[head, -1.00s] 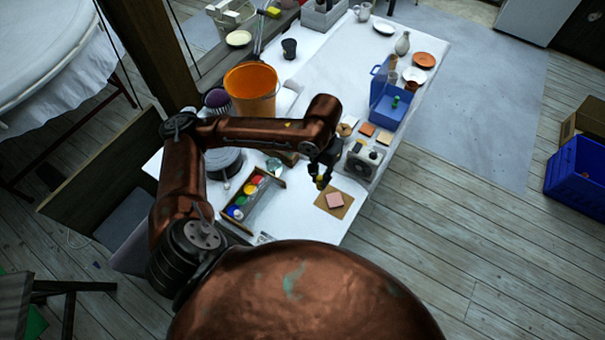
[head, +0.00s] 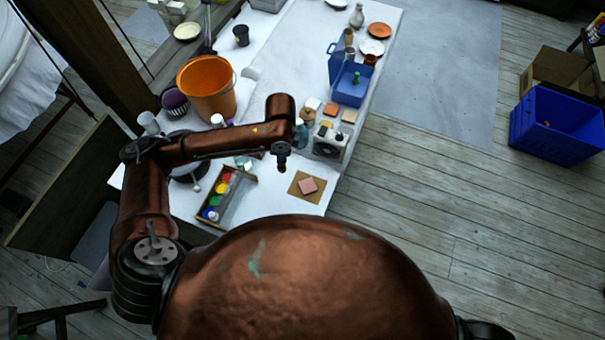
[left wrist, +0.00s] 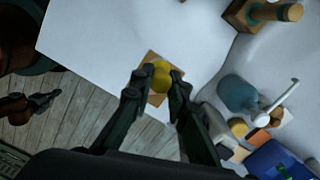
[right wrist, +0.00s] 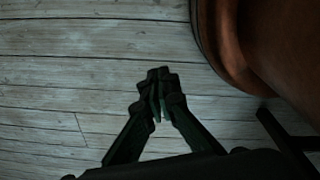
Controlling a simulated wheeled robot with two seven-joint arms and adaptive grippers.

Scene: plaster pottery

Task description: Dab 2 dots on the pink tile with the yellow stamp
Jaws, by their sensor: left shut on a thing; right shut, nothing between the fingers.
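The pink tile (head: 308,186) lies on a brown square board (head: 295,190) near the table's front edge. My left gripper (head: 281,166) is above the table, just left of the tile in the head view. In the left wrist view it (left wrist: 157,82) is shut on the yellow stamp (left wrist: 158,74). The stamp appears in front of the brown board (left wrist: 152,58) and hides the tile there. I cannot tell its height above the tile. Marks on the tile are too small to make out. My right gripper (right wrist: 158,92) is shut and empty over the wooden floor.
A paint box (head: 226,199) with several colours stands left of the board. An orange bucket (head: 207,88) stands behind it. Bare white table lies around the board.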

